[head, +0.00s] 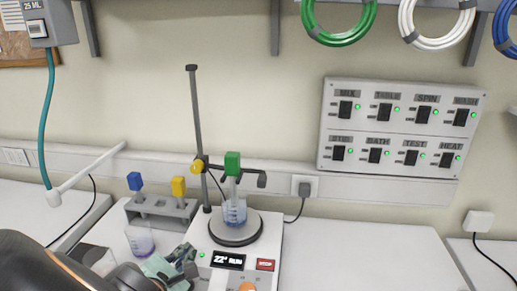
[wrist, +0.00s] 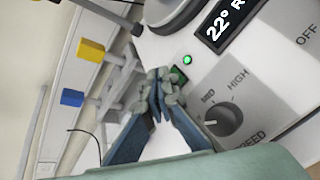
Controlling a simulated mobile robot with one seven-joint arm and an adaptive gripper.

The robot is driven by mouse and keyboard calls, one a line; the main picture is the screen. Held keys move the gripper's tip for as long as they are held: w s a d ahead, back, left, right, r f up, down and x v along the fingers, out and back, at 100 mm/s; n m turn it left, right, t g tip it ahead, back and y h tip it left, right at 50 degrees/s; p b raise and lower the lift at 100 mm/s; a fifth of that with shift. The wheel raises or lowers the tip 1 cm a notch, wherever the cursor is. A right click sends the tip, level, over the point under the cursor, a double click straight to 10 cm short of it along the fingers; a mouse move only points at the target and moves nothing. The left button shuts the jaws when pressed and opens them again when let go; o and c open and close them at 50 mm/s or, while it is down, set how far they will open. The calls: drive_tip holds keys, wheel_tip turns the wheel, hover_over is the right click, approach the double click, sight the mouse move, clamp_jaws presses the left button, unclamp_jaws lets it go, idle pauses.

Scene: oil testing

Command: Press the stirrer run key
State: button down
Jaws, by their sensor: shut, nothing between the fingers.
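The white stirrer (head: 265,232) stands on the bench, with a beaker of blue liquid (head: 235,212) on its round plate. Its display (head: 228,261) reads "22° RUN"; the wrist view shows part of that display (wrist: 222,22). In the wrist view a green lamp (wrist: 187,60) is lit on the panel, and a small green key (wrist: 179,74) is just below it, partly hidden by my fingertips. My gripper (wrist: 163,82) is shut and empty, its tips at or very near that key; contact cannot be told. It also shows in the head view (head: 183,264).
A grey speed knob (wrist: 222,118) is close to my fingers. A red stop label (head: 265,265) is right of the display. A rack (head: 160,222) with blue and yellow-topped pieces and a beaker (head: 139,240) stand to the left. A switch panel (head: 398,130) hangs on the wall.

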drive_tip(key=shift+s+r+p, duration=0.25)
drive_tip(key=shift+r+p, duration=0.15)
drive_tip(key=shift+r, duration=0.25)
drive_tip(key=r+p, duration=0.1)
drive_tip(key=s+r+p, duration=0.1)
drive_tip(key=r, duration=0.1)
drive_tip(key=r+p, duration=0.1)
drive_tip(key=shift+s+a+r+p, duration=0.1)
drive_tip(key=shift+s+r+p, duration=0.2)
drive_tip(key=shift+r+p, duration=0.1)
drive_tip(key=shift+f, duration=0.1)
